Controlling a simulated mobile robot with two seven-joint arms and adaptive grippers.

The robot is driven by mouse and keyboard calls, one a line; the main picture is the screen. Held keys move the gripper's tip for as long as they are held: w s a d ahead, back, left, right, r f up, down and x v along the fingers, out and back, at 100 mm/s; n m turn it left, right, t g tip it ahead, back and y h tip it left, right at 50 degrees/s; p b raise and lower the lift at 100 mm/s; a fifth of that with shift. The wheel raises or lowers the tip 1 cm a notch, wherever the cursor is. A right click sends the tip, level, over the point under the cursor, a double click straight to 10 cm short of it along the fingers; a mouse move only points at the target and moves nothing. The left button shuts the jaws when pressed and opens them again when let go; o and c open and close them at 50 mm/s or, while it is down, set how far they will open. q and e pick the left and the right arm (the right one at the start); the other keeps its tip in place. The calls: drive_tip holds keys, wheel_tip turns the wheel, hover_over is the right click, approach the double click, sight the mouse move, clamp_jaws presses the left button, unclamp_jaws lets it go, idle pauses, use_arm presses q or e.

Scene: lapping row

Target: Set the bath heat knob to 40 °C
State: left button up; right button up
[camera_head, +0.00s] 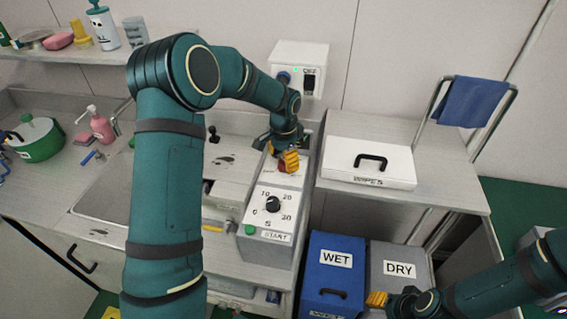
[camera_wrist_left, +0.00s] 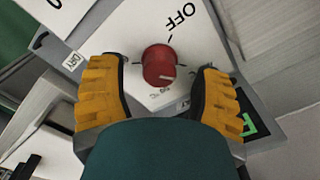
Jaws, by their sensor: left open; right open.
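The red knob (camera_wrist_left: 158,65) sits on a pale panel between my left gripper's fingers in the left wrist view. A white mark on the knob points toward the right of that picture. "OFF" is printed above and right of it; smaller markings below it are too small to read surely. My left gripper (camera_head: 284,160) is over the far end of the grey unit (camera_head: 283,182) in the head view, largely covering the knob there. My left gripper is open, with one yellow finger on each side of the knob. My right gripper (camera_head: 377,299) is open at lower right.
A black timer knob (camera_head: 273,204) and a green START button (camera_head: 250,229) are on the unit's near part. A white WIPES box (camera_head: 350,155) stands right, above blue WET (camera_head: 333,285) and grey DRY (camera_head: 402,259) bins. A wall switch box (camera_head: 300,62) is behind.

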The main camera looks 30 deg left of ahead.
sight(283, 161)
use_arm(q)
wheel_tip(283, 161, up, 10)
idle(0.3)
idle(0.5)
